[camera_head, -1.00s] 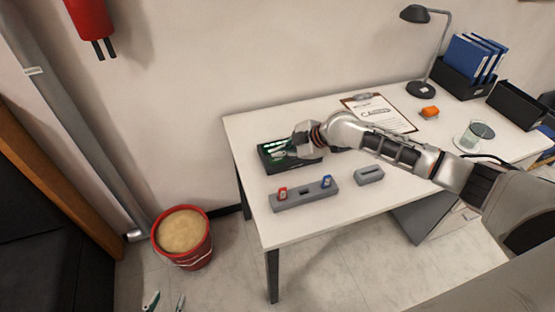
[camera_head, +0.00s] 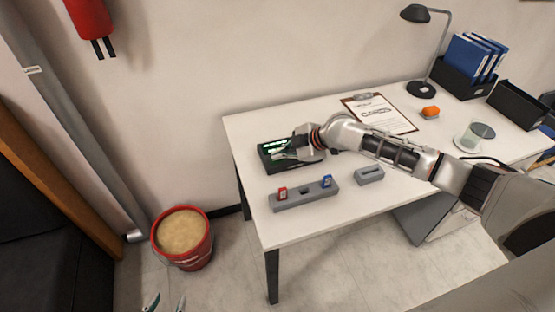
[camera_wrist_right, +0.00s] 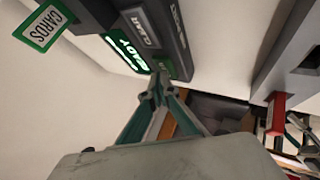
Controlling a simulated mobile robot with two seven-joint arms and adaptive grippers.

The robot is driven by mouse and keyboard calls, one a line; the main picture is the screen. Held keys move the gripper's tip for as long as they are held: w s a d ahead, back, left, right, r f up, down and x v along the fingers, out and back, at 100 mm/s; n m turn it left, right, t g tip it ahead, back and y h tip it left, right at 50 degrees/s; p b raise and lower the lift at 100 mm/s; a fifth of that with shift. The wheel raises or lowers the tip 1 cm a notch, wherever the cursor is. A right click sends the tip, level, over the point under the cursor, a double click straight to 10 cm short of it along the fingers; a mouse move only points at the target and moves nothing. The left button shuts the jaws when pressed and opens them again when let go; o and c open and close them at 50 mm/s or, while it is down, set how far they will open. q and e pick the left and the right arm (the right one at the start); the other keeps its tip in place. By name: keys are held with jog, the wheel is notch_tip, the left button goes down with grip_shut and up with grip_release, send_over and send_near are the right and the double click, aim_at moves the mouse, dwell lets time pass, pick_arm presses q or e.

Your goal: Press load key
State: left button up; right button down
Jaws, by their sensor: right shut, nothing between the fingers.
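The laser marker (camera_head: 268,163) is a dark box with a lit green display (camera_head: 274,147), at the left end of the white table. In the right wrist view, its display (camera_wrist_right: 126,52) reads READY, and a key labelled CLEAR (camera_wrist_right: 142,27) sits beside it. Another dark key's label (camera_wrist_right: 178,25) is hard to read. My right gripper (camera_head: 276,156) is shut and empty over the box's front; its fingertips (camera_wrist_right: 157,84) are at the near end of the key row, hiding part of it. Contact cannot be told. My left gripper (camera_head: 166,302) is open, low at the bottom edge.
A grey holder (camera_head: 305,196) with a red and a blue tag stands in front of the marker. A small grey block (camera_head: 369,175) sits to its right. A clipboard (camera_head: 380,113) lies behind my right arm. A red sand bucket (camera_head: 183,260) stands on the floor.

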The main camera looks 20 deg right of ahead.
jog(key=shift+f, duration=0.3)
jog(key=shift+r, duration=0.1)
dwell(0.3)
jog(key=shift+r+p, duration=0.7)
jog(key=shift+r, duration=0.05)
jog(key=shift+r, duration=0.1)
notch_tip(320, 180, up, 3)
jog(key=p, duration=0.2)
jog(key=shift+p, duration=0.4)
jog(key=shift+r+p, duration=0.6)
jog(key=shift+r, duration=0.35)
